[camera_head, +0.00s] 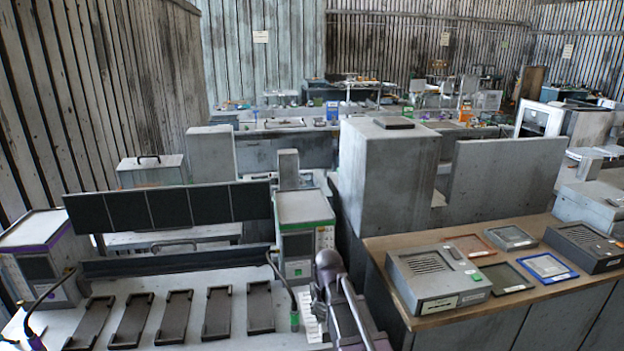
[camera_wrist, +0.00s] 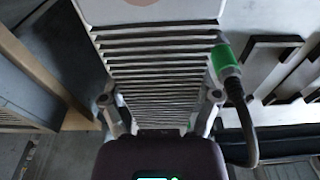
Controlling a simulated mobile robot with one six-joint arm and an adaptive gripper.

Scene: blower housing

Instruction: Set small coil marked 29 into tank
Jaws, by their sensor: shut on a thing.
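In the wrist view my gripper (camera_wrist: 160,102) has a finger on each side of a grey, ribbed, finned piece, which I take to be the small coil (camera_wrist: 155,72). The fingers touch or nearly touch its sides. A pale plate with a pinkish round patch is at its top edge; no number 29 can be read. In the head view my arm reaches down at the bottom centre, and the fingertips are not clear there. I cannot pick out the tank with certainty in either view.
A green-ended cable (camera_wrist: 227,62) hangs close beside the right finger. Dark trays (camera_head: 232,312) lie in a row on the left bench. The brown-topped bench (camera_head: 400,325) at right carries a grey vented box (camera_head: 437,277) and several flat frames.

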